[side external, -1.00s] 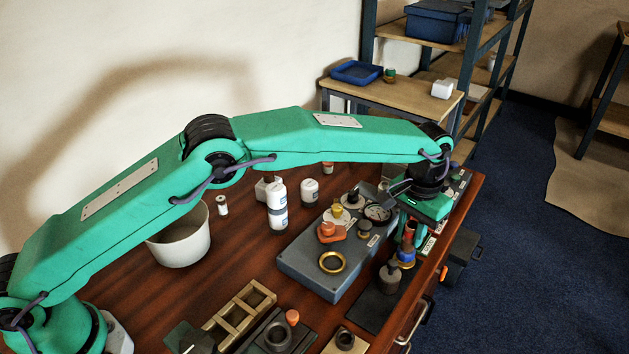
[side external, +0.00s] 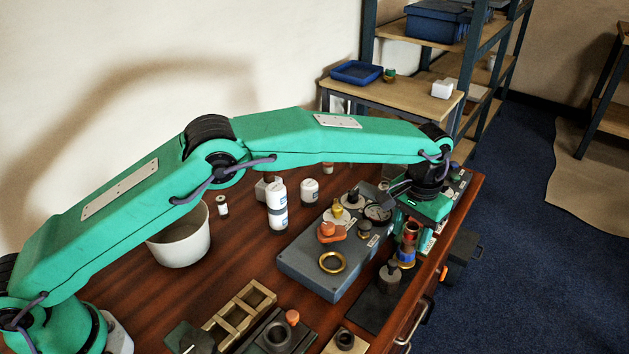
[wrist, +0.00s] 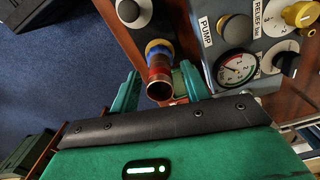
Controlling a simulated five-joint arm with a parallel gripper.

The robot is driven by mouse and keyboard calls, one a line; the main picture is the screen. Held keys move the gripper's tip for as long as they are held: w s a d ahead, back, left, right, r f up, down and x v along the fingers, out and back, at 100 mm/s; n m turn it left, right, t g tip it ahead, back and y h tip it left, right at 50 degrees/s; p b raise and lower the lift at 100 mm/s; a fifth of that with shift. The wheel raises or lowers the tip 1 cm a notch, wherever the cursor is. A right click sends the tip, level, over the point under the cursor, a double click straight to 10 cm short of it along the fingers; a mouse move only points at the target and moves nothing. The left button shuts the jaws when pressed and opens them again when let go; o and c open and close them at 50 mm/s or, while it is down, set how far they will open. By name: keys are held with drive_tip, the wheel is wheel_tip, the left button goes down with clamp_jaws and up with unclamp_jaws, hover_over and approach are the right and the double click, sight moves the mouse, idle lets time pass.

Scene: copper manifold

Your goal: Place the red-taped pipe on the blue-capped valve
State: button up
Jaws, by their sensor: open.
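The copper pipe with red tape (side external: 409,231) stands roughly upright on the blue-capped valve (side external: 406,256), near the right edge of the table. In the wrist view the pipe (wrist: 160,80) shows its open copper end, with the blue cap (wrist: 158,47) directly behind it. I cannot tell how deep the pipe sits. My gripper (wrist: 160,90) is open, with one green finger on each side of the pipe and visible gaps. In the side view my gripper (side external: 424,240) is close beside the pipe's upper part, and its fingers are partly hidden.
A grey panel box (side external: 310,268) with a gauge (wrist: 235,68), knobs and a brass ring (side external: 332,262) stands left of the valve. A grey cylindrical part (side external: 389,280) stands on a dark mat in front. White bottles (side external: 277,206) stand behind the box. The table edge is close on the right.

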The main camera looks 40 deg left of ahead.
sight(412, 225)
wheel_tip(412, 225, up, 12)
idle(0.7)
drive_tip(key=shift+a+r, duration=0.1)
idle(0.5)
drive_tip(key=s+a+r+t, duration=0.1)
drive_tip(key=s+a+r, duration=0.2)
drive_tip(key=a+r, duration=0.3)
drive_tip(key=s+a+r+n+t, duration=0.1)
drive_tip(key=s+a+r, duration=0.2)
drive_tip(key=a, duration=0.4)
drive_tip(key=s+a+r, duration=0.3)
drive_tip(key=a+r, duration=0.2)
drive_tip(key=a, duration=0.2)
drive_tip(key=s+a+f+t, duration=0.1)
drive_tip(key=s+a+f, duration=0.2)
drive_tip(key=s, duration=0.4)
drive_tip(key=s+a+f+t, duration=0.1)
drive_tip(key=s+a+f, duration=0.2)
drive_tip(key=s+a, duration=0.3)
drive_tip(key=s+a+f+n+t, duration=0.1)
drive_tip(key=s+a+f, duration=0.2)
drive_tip(key=s, duration=0.7)
drive_tip(key=shift+a+t, duration=0.3)
drive_tip(key=shift+a, duration=0.5)
